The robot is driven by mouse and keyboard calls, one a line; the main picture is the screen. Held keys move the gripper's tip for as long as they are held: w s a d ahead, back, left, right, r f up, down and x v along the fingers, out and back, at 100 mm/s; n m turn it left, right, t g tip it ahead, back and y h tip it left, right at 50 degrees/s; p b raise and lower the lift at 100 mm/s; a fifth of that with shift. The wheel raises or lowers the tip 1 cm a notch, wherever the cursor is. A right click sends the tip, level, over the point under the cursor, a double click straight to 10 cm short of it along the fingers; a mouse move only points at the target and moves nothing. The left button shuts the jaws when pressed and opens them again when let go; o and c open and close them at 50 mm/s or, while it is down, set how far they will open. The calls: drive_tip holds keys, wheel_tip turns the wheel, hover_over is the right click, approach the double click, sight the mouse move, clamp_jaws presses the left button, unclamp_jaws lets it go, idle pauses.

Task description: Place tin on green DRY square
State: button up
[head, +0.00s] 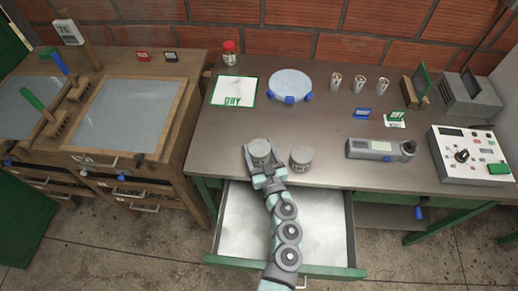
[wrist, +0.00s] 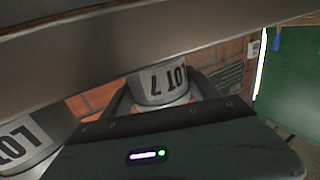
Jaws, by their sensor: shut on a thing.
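A grey tin (head: 259,149) is between the fingers of my gripper (head: 262,164) at the front edge of the table, above the open drawer's left part. In the wrist view the same tin (wrist: 160,84) shows a white label with dark LOT 7 print, and my gripper (wrist: 158,98) is shut on it. A second tin (head: 301,156) stands just right of it; it also shows at the left in the wrist view (wrist: 24,143). The DRY square (head: 232,84), white with a green border and green lettering, lies at the table's back left, apart from my gripper.
A round pale dish with blue clips (head: 290,84) sits right of the square. Three small cups (head: 358,83) stand behind. A red-lidded jar (head: 229,52) stands behind the square. The drawer (head: 240,222) is open. The table between tin and square is clear.

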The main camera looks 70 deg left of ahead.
drive_tip(key=shift+f, duration=0.15)
drive_tip(key=o, duration=1.6)
drive_tip(key=shift+f+b, duration=0.15)
drive_tip(key=shift+b, duration=0.5)
drive_tip(key=d, duration=0.3)
drive_tip(key=d+p, duration=0.1)
drive_tip(key=d, duration=0.3)
drive_tip(key=s+d+r, duration=0.1)
drive_tip(key=d, duration=0.2)
drive_tip(key=shift+d, duration=0.35)
